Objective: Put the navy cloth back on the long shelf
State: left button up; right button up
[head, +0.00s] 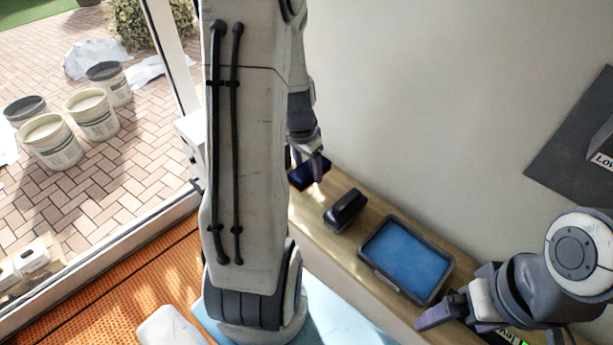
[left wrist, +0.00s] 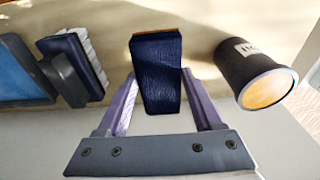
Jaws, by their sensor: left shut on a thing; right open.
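The navy cloth (left wrist: 158,72) is a folded dark blue block between the fingers of my left gripper (left wrist: 160,98) in the left wrist view. The left gripper is shut on it. In the head view the cloth (head: 311,174) shows at the far end of the long wooden shelf (head: 318,228), under my left gripper (head: 314,163), partly hidden by my arm. Whether it touches the shelf or hangs just above it I cannot tell. My right gripper (head: 440,316) is open and empty near the shelf's near end.
A dark-handled brush (head: 345,210) and a blue tray (head: 405,258) stand on the shelf, nearer than the cloth. In the left wrist view a dark labelled cup (left wrist: 256,75) stands right of the cloth, and the brush (left wrist: 72,66) left. The wall (head: 420,110) rises behind the shelf.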

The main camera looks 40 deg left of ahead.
aim_at(301, 172)
pick_arm(q)
jog(key=shift+a+f, duration=0.25)
jog(key=shift+s+f, duration=0.1)
jog(key=shift+f, duration=1.8)
jog(key=o, duration=1.2)
jog(key=r, duration=0.4)
jog(key=s+r, duration=0.1)
jog(key=r, duration=0.7)
jog(key=shift+s, duration=0.4)
